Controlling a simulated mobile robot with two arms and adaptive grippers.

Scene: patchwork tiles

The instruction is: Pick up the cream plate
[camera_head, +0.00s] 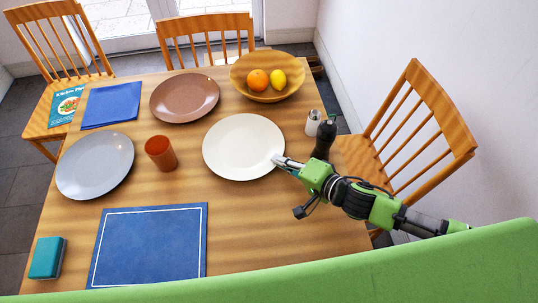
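The cream plate (240,147) lies on the wooden table (225,215), near its middle right. My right gripper (279,161) reaches in from the right, with its fingertips at the plate's right rim. The fingers are small here, and I cannot tell whether they are closed on the rim or just beside it. The plate looks flat, and no gap under it can be made out. My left gripper is not in view.
A dark pepper mill (324,139) and a salt shaker (313,122) stand close behind my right gripper. A fruit bowl (267,92), brown plate (184,98), orange cup (161,153) and grey plate (95,165) surround the cream plate.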

